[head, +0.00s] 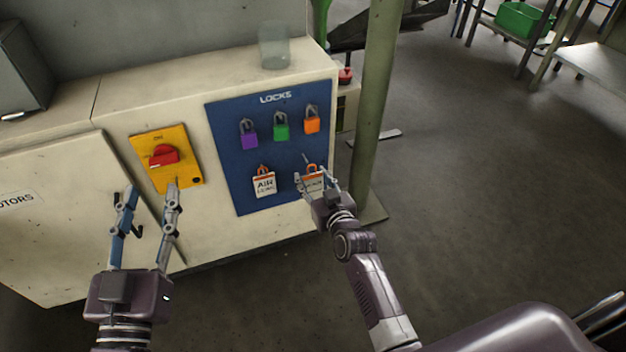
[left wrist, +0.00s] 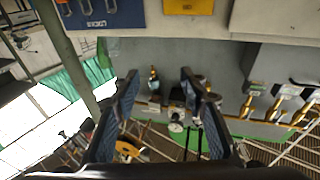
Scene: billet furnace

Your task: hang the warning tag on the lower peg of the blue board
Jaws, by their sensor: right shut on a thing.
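The blue board (head: 232,150) is on the front of the pale cabinet, with "LOCKS" at its top. A white warning tag (head: 313,184) with an orange loop is at the board's lower right, between the fingers of my right gripper (head: 317,178), which is shut on it. The fingers partly cover this tag and hide any peg behind it; I cannot tell whether its loop is on a peg. Another white tag (head: 264,186), with an orange loop and "AIR" lettering, hangs to its left. My left gripper (head: 148,192) is open and empty, in front of the cabinet left of the board.
Purple (head: 249,139), green (head: 281,131) and orange (head: 312,124) padlocks hang in the board's upper row. A yellow plate with a red rotary switch (head: 163,156) is left of the board. A green post (head: 373,110) stands close to the right arm. Open floor lies right.

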